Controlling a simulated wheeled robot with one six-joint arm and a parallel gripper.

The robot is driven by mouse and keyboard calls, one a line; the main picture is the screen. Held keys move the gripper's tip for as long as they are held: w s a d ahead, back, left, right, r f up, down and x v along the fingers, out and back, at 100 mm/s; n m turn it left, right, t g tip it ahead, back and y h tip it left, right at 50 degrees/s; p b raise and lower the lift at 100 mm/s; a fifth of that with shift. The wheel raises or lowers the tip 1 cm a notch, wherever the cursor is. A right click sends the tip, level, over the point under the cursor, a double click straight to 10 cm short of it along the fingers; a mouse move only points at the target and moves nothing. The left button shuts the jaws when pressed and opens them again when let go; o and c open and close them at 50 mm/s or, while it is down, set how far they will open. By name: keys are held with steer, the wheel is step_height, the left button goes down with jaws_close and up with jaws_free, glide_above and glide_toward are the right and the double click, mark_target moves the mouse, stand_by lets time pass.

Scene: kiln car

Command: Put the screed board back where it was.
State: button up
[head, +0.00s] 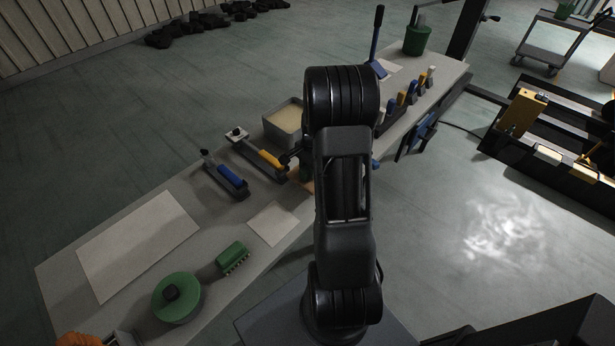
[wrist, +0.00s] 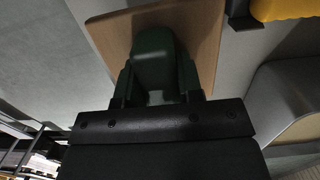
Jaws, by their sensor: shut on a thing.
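The screed board appears to be a flat wooden board (wrist: 207,38) with a dark green handle (wrist: 153,58) on top. My gripper (wrist: 156,88) is shut on this green handle, one finger on each side. In the head view a small part of the wooden board (head: 308,186) shows beside my arm, over the bench. My arm hides the gripper and most of the board there. I cannot tell whether the board touches the bench or hangs just above it.
A grey tray (head: 283,124) with beige filling and a yellow-handled tool (head: 262,153) are close by. A blue-handled tool (head: 228,178), a small pale square (head: 272,222), a green brush (head: 233,257) and a round green object (head: 176,298) lie along the bench (head: 235,218).

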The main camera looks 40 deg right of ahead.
steer(key=shift+a+f, duration=0.25)
steer(key=shift+w+a+f, duration=0.1)
steer(key=shift+a+f, duration=0.1)
steer(key=shift+f, duration=1.55)
steer(key=shift+f, duration=0.2)
steer(key=o, duration=0.9)
steer(key=shift+r, duration=0.1)
